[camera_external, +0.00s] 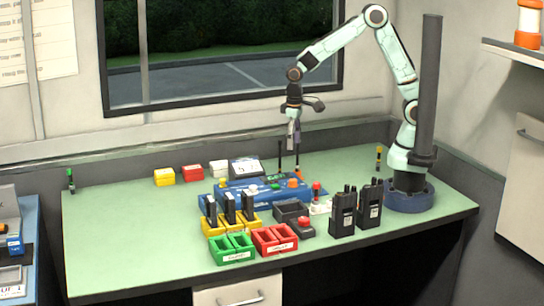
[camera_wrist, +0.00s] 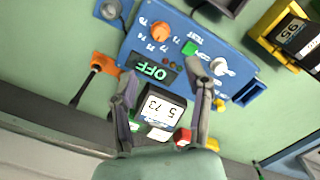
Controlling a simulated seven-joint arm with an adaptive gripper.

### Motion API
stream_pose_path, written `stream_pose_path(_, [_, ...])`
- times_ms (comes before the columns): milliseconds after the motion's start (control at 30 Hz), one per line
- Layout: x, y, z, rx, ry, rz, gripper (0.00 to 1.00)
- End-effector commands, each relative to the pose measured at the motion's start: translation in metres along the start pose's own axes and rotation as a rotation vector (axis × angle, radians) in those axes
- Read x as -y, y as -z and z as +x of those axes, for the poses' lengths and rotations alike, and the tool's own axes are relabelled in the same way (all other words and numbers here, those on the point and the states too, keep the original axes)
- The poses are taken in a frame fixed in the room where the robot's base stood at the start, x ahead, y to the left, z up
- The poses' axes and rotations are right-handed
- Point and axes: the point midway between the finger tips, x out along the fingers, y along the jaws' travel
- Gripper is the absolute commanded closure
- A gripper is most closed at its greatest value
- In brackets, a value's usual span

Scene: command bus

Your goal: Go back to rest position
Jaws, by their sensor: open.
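My gripper (camera_external: 295,143) hangs from the arched arm, pointing down above the back part of the green table (camera_external: 120,215). In the wrist view my gripper (camera_wrist: 161,70) shows two grey fingers spread apart, with nothing held between them. Below the fingers is a blue console (camera_wrist: 150,45) with an orange knob, a green button and a display reading "OFF". The blue console (camera_external: 240,192) also shows in the external view, in front of and below my gripper. A small display box (camera_wrist: 160,107) reading "573" lies at the console's back edge.
Black radios (camera_external: 343,215) stand at the front right. A yellow rack (camera_external: 215,226) with dark packs, green trays (camera_external: 232,248) and red trays (camera_external: 275,239) sit at the front. A dark grey post (camera_external: 428,90) rises beside my arm. The table's left side is mostly clear.

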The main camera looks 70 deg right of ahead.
Motion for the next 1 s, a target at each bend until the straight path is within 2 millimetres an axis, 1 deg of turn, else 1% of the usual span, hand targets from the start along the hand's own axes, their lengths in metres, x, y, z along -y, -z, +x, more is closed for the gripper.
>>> stream_pose_path(100, [0.0,0.0,-0.005,-0.001,0.0,0.0,0.49])
stream_pose_path(567, [0.0,0.0,-0.005,0.0,0.0,0.0,0.49])
stream_pose_path(633, [-0.002,0.001,-0.006,-0.003,0.001,0.008,0.49])
stream_pose_path(667, [-0.004,0.003,-0.01,-0.015,0.004,0.014,0.49])
stream_pose_path(733, [-0.011,0.009,-0.029,-0.067,0.013,0.036,0.49])
stream_pose_path(767, [-0.017,0.011,-0.04,-0.096,0.017,0.051,0.49])
stream_pose_path(833, [-0.035,0.008,-0.068,-0.167,0.023,0.093,0.49])
stream_pose_path(867, [-0.044,0.002,-0.08,-0.194,0.025,0.113,0.49])
stream_pose_path(900, [-0.057,-0.01,-0.094,-0.221,0.027,0.133,0.49])
stream_pose_path(933, [-0.066,-0.021,-0.103,-0.236,0.028,0.144,0.49])
stream_pose_path(967, [-0.075,-0.034,-0.11,-0.245,0.028,0.151,0.49])
stream_pose_path(1000, [-0.085,-0.053,-0.116,-0.25,0.03,0.155,0.49])
